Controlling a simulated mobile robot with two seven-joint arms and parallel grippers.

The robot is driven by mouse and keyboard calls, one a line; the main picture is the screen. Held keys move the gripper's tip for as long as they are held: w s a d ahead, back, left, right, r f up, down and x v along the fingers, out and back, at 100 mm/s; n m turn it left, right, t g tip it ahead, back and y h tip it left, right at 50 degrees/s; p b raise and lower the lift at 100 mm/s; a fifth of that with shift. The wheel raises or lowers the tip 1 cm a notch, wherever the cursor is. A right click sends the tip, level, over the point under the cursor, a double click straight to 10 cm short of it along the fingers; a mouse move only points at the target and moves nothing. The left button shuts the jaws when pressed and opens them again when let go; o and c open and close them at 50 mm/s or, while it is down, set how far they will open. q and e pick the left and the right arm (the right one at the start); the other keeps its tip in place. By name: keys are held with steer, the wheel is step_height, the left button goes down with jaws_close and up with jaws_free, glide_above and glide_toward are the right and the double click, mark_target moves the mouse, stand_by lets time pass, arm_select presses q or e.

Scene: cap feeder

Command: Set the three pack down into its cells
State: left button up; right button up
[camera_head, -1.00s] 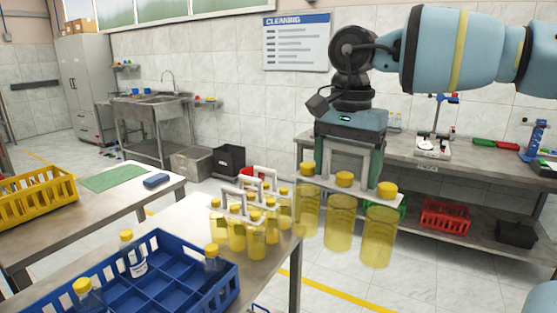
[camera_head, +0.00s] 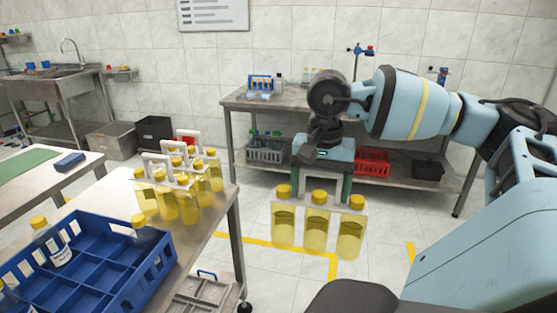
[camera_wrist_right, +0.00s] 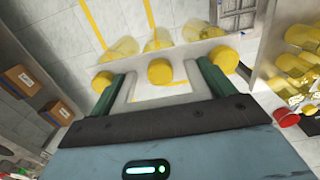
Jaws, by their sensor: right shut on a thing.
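The three pack (camera_head: 317,228) is three clear yellow bottles with yellow caps, side by side under a white carrier. My right gripper (camera_head: 323,186) is shut on the carrier's handle, and the pack hangs upright over open floor. In the right wrist view the pack's caps (camera_wrist_right: 160,71) line up beyond the fingers (camera_wrist_right: 166,88). The blue crate (camera_head: 159,276) with cells stands at the lower left on a table, well left of the pack. It holds a few yellow-capped bottles, and several cells are empty. My left gripper is out of view.
More yellow packs with white handles (camera_head: 160,168) stand on the table behind the crate. A grey sectioned tray (camera_head: 196,298) is at the bottom, beside the table leg. A bench (camera_head: 225,98) with red and grey crates below it runs along the back wall.

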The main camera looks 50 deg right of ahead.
arm_select(q)
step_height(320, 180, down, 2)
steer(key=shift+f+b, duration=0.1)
steer(key=shift+b, duration=0.95)
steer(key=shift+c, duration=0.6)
arm_select(e)
steer(key=w+a+f+n, duration=0.1)
steer(key=a+n, duration=0.3)
steer(key=a, duration=0.4)
steer(key=w+a+f+n, duration=0.1)
steer(key=a+f+n, duration=0.2)
steer(key=a, duration=0.6)
steer(key=w+a+f+n, duration=0.2)
steer(key=a+n, duration=0.4)
steer(key=a, duration=0.3)
steer(key=shift+f+n, duration=0.3)
steer(key=shift+f, duration=0.05)
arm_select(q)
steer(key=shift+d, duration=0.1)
